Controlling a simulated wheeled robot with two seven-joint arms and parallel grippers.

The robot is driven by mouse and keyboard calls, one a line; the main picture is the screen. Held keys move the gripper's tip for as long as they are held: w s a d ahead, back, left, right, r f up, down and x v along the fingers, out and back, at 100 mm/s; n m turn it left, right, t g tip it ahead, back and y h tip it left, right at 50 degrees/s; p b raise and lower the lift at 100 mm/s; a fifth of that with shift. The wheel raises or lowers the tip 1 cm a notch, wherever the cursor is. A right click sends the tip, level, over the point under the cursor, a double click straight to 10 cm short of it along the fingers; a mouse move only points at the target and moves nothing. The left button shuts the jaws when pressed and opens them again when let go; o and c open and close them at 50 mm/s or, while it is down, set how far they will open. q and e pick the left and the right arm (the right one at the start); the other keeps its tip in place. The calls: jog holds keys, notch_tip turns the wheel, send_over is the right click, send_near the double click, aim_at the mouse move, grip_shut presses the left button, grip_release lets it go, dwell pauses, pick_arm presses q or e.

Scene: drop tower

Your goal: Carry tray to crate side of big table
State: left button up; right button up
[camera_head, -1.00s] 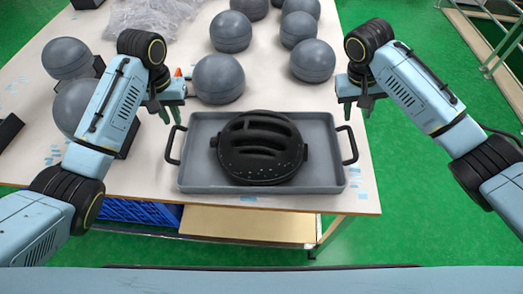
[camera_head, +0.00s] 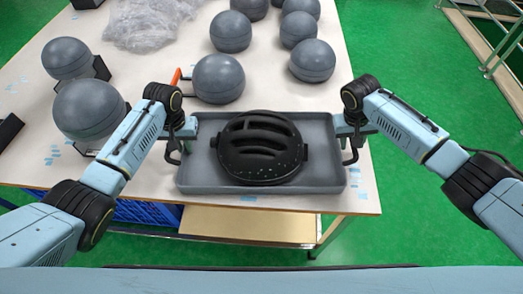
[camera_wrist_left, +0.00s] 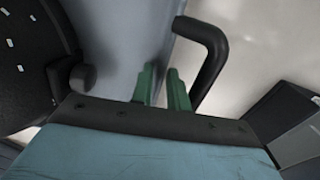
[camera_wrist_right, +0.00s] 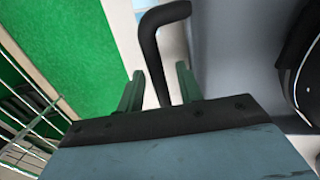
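The grey tray (camera_head: 325,180) lies on the big table with a round black slotted object (camera_head: 261,147) in it. Its black handles stick out at the left and right ends. My left gripper (camera_head: 184,133) is at the left handle; in the left wrist view its fingers (camera_wrist_left: 163,88) are apart over the tray's edge, with the left handle (camera_wrist_left: 216,55) beside them, not visibly between them. My right gripper (camera_head: 350,133) is at the right handle; in the right wrist view its fingers (camera_wrist_right: 158,87) are apart, with the right handle (camera_wrist_right: 150,50) between them.
Several grey balls (camera_head: 219,78) stand behind the tray, and two more (camera_head: 90,108) are at the left on dark holders. Clear plastic wrap (camera_head: 150,22) lies at the back. A blue crate (camera_head: 148,213) is under the table. The table's front edge is just before the tray.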

pick_arm(q)
jog(key=shift+f, duration=0.1)
pick_arm(e)
jog(key=shift+f, duration=0.15)
pick_arm(q)
jog(key=shift+c, duration=0.2)
pick_arm(e)
jog(key=shift+c, duration=0.2)
pick_arm(q)
jog(key=shift+c, duration=1)
pick_arm(e)
jog(key=shift+c, duration=1.2)
pick_arm(q)
grip_shut()
pick_arm(e)
grip_shut()
